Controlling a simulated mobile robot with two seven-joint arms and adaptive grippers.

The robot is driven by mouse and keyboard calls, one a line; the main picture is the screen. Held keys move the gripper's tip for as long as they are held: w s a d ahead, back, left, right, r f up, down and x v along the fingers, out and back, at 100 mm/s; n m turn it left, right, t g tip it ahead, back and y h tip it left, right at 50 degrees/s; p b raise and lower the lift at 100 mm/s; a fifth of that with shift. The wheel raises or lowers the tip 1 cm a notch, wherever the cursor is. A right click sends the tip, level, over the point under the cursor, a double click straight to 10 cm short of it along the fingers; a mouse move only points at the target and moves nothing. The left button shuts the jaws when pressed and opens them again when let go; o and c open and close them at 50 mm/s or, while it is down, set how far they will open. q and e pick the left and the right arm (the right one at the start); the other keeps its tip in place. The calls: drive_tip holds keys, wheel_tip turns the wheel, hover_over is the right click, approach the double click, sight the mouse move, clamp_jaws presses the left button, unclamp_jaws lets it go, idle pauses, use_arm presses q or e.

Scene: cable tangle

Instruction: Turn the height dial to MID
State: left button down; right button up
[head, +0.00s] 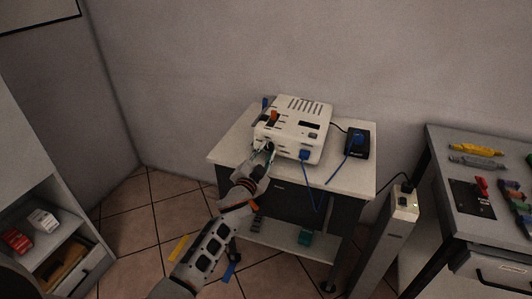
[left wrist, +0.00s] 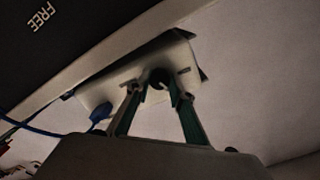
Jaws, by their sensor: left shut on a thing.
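A white box-shaped unit (head: 303,116) stands on a small table, and it also shows in the left wrist view (left wrist: 98,100). A round dark dial (left wrist: 159,77) sits on its face in the left wrist view. My left gripper (left wrist: 160,92) has its two fingers on either side of the dial, shut on it. In the head view my left gripper (head: 264,152) reaches the unit's front left part and largely hides the dial. The dial's setting and its labels are too small and dark to read. My right gripper is in neither view.
The table top (head: 236,140) has a bare strip at left. A blue plug (head: 305,155) with a hanging cable is right of my gripper. A black device (head: 357,142) stands at the table's right. A grey post (head: 403,203) and a workbench (head: 445,150) are further right.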

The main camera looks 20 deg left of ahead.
use_arm(q)
drive_tip(key=shift+s+a+f, duration=0.15)
drive_tip(key=shift+f, duration=0.6)
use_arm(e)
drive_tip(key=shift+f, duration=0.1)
use_arm(q)
drive_tip(key=c, duration=1.8)
unclamp_jaws()
drive_tip(key=shift+r, duration=0.3)
drive_tip(key=s, duration=1.1)
drive_tip(key=shift+s+a, duration=0.2)
drive_tip(key=shift+s, duration=0.2)
drive_tip(key=s+d+f+n+g, duration=0.1)
drive_tip(key=s+f+g, duration=0.1)
drive_tip(key=s+f, duration=0.5)
drive_tip(key=s+d+f+n+g+h+p, duration=0.1)
drive_tip(key=s+f+n+g, duration=0.1)
drive_tip(key=s+f, duration=0.5)
drive_tip(key=s+d+f+n+g+h, duration=0.1)
drive_tip(key=s+f+g, duration=0.2)
drive_tip(key=s, duration=1.4)
wheel_tip(320, 180, down, 4)
drive_tip(key=shift+d+f+p, duration=0.1)
drive_tip(key=shift+d+p, duration=0.05)
drive_tip(key=shift+p, duration=0.25)
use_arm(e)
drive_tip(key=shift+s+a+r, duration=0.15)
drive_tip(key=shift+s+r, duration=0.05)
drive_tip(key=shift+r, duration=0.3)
